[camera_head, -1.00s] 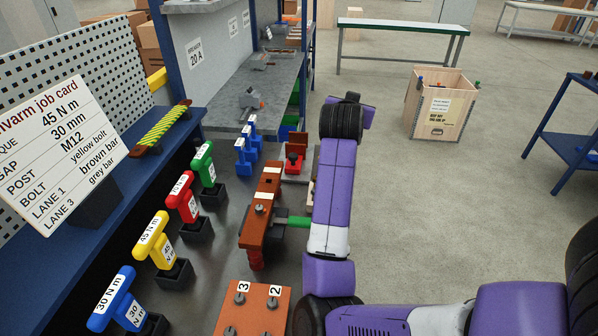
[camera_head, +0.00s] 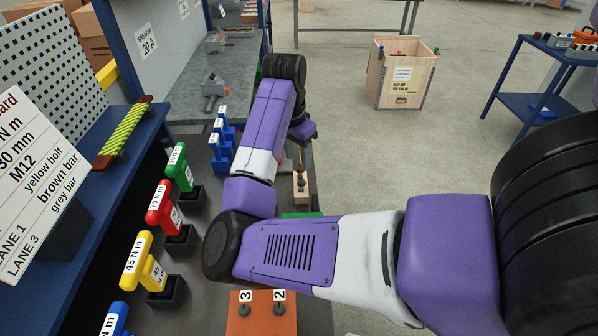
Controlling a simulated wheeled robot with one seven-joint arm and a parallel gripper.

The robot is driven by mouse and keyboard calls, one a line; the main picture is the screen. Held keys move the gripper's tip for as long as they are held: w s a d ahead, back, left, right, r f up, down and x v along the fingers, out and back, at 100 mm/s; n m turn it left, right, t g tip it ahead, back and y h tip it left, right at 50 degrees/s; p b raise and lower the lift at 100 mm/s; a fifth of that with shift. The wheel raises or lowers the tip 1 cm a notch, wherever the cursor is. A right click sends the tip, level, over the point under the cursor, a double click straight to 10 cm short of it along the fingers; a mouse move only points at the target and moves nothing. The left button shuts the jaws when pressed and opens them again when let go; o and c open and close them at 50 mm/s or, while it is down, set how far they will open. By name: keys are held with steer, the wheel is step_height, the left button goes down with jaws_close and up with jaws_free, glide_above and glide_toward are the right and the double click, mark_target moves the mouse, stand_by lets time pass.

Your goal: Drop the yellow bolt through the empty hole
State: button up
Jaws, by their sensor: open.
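My gripper (camera_head: 300,158) hangs below the purple wrist, small and partly shaded, over a pale wooden block (camera_head: 301,199). A thin yellow piece, probably the yellow bolt (camera_head: 300,166), shows upright at the gripper and above the block. I cannot tell whether the jaws touch it. The gripper is open. The brown bar with its holes is hidden behind my arm. The job card (camera_head: 38,185) at the left names M12, a yellow bolt, a brown bar and a grey bar.
An orange block (camera_head: 262,323) with posts marked 3 and 2 is at the bottom. Yellow (camera_head: 146,262), red (camera_head: 164,205) and green (camera_head: 180,167) T-handled tools stand along the left, with blue ones (camera_head: 220,150) behind. A wooden crate (camera_head: 402,75) stands on the floor.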

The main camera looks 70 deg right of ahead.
mark_target(300, 168)
steer(key=shift+s+d+f+p, duration=0.2)
steer(key=shift+f+p, duration=0.1)
steer(key=shift+f, duration=1.05)
steer(key=shift+s+d+f+p, duration=0.15)
steer(key=shift+f+p, duration=0.15)
steer(key=shift+f, duration=1)
steer(key=shift+w, duration=0.1)
jaws_close()
